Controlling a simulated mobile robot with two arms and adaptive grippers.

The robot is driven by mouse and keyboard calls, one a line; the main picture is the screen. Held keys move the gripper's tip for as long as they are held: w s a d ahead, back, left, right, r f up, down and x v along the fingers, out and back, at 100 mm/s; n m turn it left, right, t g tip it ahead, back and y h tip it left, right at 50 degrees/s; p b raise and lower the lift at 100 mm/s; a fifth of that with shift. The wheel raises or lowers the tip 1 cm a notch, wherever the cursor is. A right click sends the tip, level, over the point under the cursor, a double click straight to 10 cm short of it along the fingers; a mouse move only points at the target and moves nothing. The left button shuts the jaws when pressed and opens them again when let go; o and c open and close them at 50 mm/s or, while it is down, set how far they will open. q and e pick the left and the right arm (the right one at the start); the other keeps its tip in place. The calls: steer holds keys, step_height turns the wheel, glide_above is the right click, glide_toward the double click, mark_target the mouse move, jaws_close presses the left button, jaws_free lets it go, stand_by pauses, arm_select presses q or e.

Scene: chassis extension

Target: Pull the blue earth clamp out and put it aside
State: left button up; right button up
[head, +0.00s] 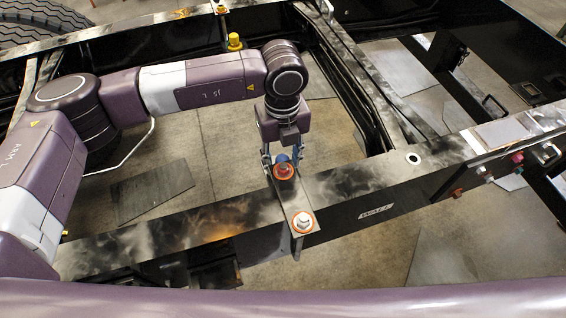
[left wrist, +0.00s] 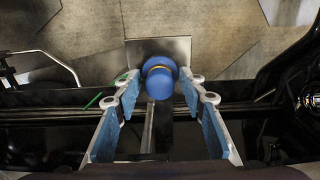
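The blue earth clamp (left wrist: 159,82) shows in the left wrist view as a rounded blue body with a thin yellow ring. It lies between the fingertips of my left gripper (left wrist: 160,92), with a gap visible on each side. In the head view my left gripper (head: 283,152) points down over the near black rail, and a bit of blue (head: 284,158) shows between its fingers. The fingers are open, and partly hide the clamp there. How the clamp is fixed is hidden. My right gripper is in neither view.
A yellow fitting (head: 235,42) stands on the far rail. Coloured knobs (head: 517,157) are at the right. Floor shows between the rails.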

mark_target(283, 159)
arm_select(q)
jaws_close()
steer(key=shift+r, duration=0.15)
steer(key=shift+r+p, duration=1.1)
steer(key=shift+r, duration=1.8)
